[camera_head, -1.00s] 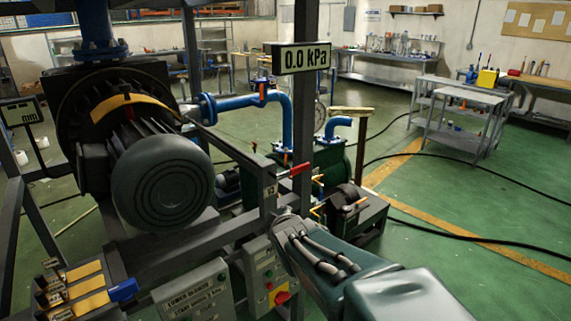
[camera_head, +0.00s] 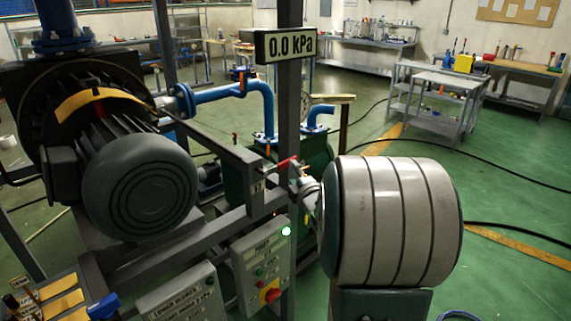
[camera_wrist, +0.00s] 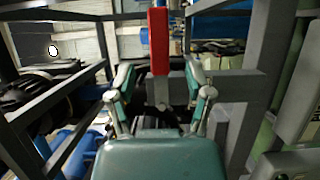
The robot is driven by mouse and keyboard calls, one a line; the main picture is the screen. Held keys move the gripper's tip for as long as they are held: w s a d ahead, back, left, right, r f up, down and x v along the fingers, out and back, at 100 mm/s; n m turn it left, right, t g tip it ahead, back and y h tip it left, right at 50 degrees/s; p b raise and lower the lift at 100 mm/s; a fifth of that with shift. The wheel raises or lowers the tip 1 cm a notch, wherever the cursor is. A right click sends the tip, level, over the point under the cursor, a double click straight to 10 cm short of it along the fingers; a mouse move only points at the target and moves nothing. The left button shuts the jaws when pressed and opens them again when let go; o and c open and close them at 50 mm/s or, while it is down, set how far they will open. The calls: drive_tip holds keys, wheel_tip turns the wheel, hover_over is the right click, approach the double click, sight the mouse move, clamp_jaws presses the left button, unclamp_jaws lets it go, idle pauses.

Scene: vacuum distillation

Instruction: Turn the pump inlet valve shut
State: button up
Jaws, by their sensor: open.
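The fingers are open, and I see no clear contact. The handle's lower mount is partly hidden between the fingers. In the head view, my large round arm link hides much of the gripper. Orange handles also sit on the blue pipe (camera_head: 266,98); no label readable here says which valve is the pump inlet.
A large motor (camera_head: 140,185) and grey frame rails stand left. A display (camera_head: 286,45) on the post reads 0.0 kPa. A control box (camera_head: 263,265) with a green light and red knob is below. Open green floor lies right, crossed by black hoses.

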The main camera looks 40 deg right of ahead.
sight(288, 165)
drive_tip(key=x, duration=0.6)
drive_tip(key=shift+s+d, duration=0.1)
drive_tip(key=shift+d, duration=0.15)
drive_tip(key=shift+a, duration=0.1)
drive_tip(key=shift+a, duration=0.1)
clamp_jaws()
